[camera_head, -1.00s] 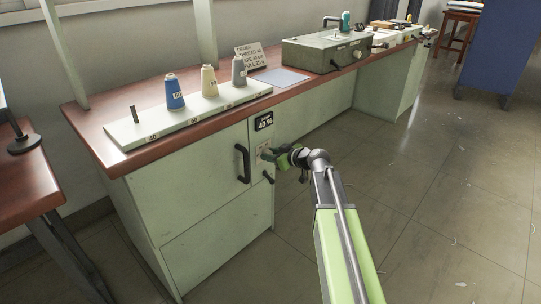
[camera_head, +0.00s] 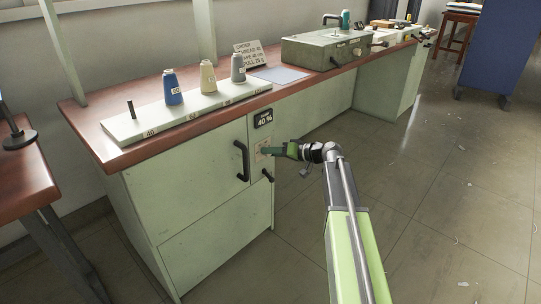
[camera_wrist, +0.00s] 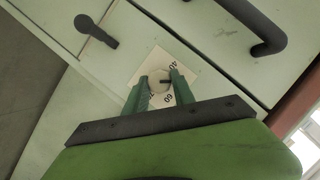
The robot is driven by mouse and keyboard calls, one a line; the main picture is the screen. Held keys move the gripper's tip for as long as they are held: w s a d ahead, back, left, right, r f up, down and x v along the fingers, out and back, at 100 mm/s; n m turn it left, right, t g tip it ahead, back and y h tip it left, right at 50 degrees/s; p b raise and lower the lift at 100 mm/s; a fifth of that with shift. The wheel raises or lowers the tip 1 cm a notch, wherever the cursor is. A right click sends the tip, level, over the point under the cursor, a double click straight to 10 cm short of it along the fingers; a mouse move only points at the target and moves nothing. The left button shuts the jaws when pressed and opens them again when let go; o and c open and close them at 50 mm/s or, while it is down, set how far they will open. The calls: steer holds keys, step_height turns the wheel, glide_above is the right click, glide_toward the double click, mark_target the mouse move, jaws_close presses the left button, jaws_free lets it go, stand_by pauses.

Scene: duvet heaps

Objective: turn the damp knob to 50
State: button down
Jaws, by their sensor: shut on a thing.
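The damp knob (camera_wrist: 156,80) is a small pale round knob with a dark pointer line, on a square white dial plate (camera_wrist: 152,61) with printed numbers; 40 and 60 can be read. The plate is on the pale green cabinet front. My gripper (camera_wrist: 159,77) is shut on the knob, with one green finger on each side; it also shows in the head view (camera_head: 270,151), where it hides most of the knob. A dark display (camera_head: 263,119) above the plate reads 40 %.
A black door handle (camera_head: 241,161) is left of the dial, and a short dark lever (camera_head: 267,175) is just below it. Thread cones, including a blue one (camera_head: 173,88), stand on a rack on the wooden top. Open floor (camera_head: 430,190) lies to the right.

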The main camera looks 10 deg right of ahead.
steer(key=shift+f+m, duration=0.15)
steer(key=shift+m, duration=0.35)
steer(key=shift+y+b, duration=0.3)
steer(key=shift+b, duration=0.05)
steer(key=shift+d, duration=0.1)
steer(key=c, duration=1.1)
jaws_free()
steer(key=shift+o, duration=0.2)
steer(key=p+v, duration=0.4)
steer(key=v, duration=1.3)
steer(key=shift+d, duration=0.2)
